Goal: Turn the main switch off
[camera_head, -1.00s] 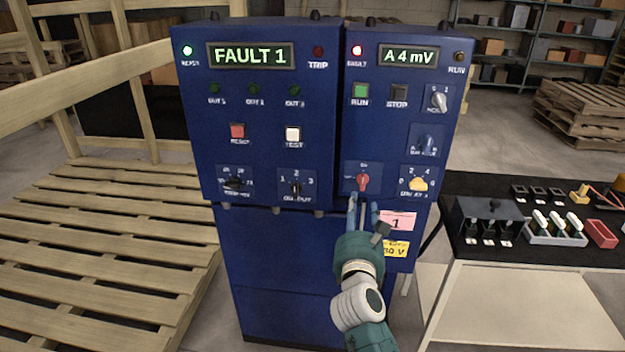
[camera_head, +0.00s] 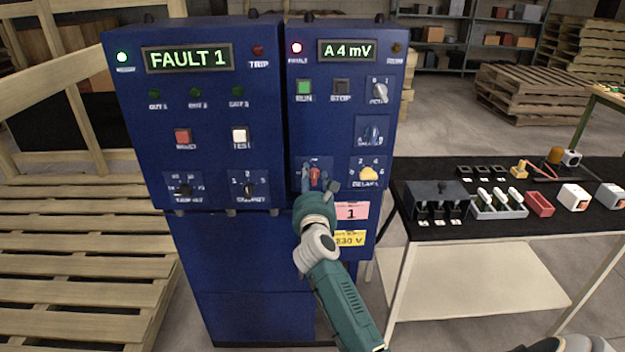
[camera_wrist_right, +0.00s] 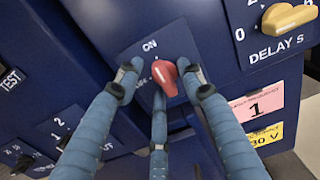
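The main switch is a red rotary knob (camera_head: 315,174) low on the right-hand blue cabinet (camera_head: 345,120). In the right wrist view the red knob (camera_wrist_right: 166,76) sits on a dark plate with ON printed above it; a label on its left is partly covered. My right gripper (camera_head: 314,180) is at the knob. In the wrist view its blue fingers (camera_wrist_right: 160,82) stand spread around the knob, one on the left, one on the right, one below. A gap shows on the left; the right fingertip is very close, contact unclear. My left gripper is out of view.
The yellow DELAY knob (camera_head: 369,174) is just right of the switch. A pink label (camera_head: 351,211) and a yellow label (camera_head: 349,239) are below. The left-hand cabinet display (camera_head: 188,58) reads FAULT 1. A black-topped table (camera_head: 480,232) with parts stands at right.

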